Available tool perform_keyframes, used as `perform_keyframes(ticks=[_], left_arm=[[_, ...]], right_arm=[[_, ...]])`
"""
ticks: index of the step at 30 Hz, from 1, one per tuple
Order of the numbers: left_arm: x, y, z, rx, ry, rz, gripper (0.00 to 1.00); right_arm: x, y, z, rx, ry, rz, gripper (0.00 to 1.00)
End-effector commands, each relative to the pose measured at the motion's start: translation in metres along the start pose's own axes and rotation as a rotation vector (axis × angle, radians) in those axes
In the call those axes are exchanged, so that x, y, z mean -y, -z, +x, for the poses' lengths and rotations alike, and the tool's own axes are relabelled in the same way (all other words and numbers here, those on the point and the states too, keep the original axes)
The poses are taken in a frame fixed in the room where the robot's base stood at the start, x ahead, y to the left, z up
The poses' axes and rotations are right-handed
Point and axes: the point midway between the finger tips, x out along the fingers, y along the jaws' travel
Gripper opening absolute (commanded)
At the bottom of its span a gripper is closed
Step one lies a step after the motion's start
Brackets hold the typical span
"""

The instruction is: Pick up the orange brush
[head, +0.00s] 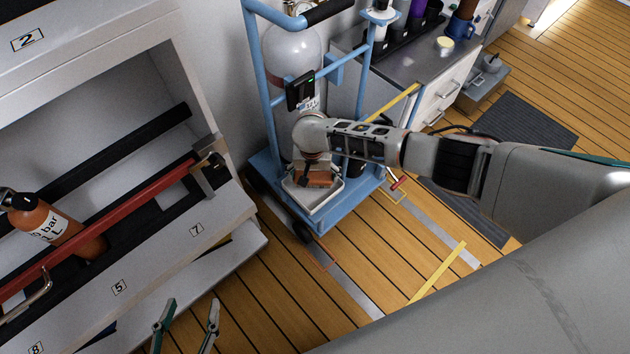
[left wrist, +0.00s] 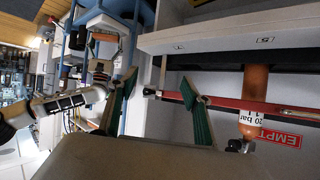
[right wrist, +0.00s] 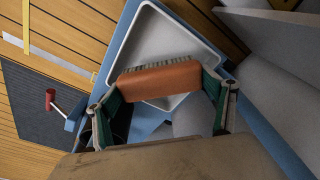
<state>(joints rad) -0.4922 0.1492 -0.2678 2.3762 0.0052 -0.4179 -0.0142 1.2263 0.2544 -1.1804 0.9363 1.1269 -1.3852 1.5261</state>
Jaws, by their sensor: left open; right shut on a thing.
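The orange brush (right wrist: 160,80) lies between the green-padded fingers of my right gripper (right wrist: 165,100) in the right wrist view, and the fingers are shut on its two ends. Its bristles show along the far edge. Behind it is a white tray (right wrist: 140,32) on the blue cart. In the head view the brush (head: 315,178) is at the tray (head: 312,203), under my right wrist; I cannot tell whether it touches the tray. My left gripper (head: 187,325) is open and empty at the bottom of the head view, in front of the panel; it also shows in the left wrist view (left wrist: 155,90).
The blue cart (head: 348,210) with upright posts and a round white tank (head: 290,50) surrounds the tray. The white panel (head: 215,205) holds an orange bottle (head: 60,228) and a red bar (head: 120,205). A counter (head: 410,60) stands behind. Wooden floor is open in front.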

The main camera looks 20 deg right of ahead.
Motion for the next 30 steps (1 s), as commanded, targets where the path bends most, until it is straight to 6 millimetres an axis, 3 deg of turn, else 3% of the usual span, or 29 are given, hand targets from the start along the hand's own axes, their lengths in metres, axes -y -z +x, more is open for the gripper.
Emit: perform_keyframes(ticks=[1, 3, 6, 12, 21, 30], left_arm=[[0.007, -0.011, -0.006, 0.031, 0.007, 0.032, 0.49], [0.015, -0.018, -0.010, 0.055, 0.019, 0.059, 0.49], [0.026, -0.024, -0.015, 0.083, 0.037, 0.089, 0.49], [0.030, -0.022, -0.019, 0.089, 0.052, 0.087, 0.49], [0.033, -0.029, -0.024, 0.111, 0.062, 0.082, 0.49], [0.033, -0.035, -0.025, 0.121, 0.063, 0.079, 0.49]], right_arm=[[0.004, 0.012, -0.028, -0.019, 0.011, 0.003, 0.57], [0.005, 0.015, -0.050, -0.023, 0.013, 0.003, 0.57], [0.006, 0.019, -0.081, -0.023, 0.014, 0.003, 0.57], [0.004, 0.022, -0.129, -0.018, 0.011, 0.002, 0.57], [0.002, 0.022, -0.164, -0.008, 0.005, 0.001, 0.57], [0.001, 0.021, -0.166, -0.002, 0.003, 0.001, 0.57]])
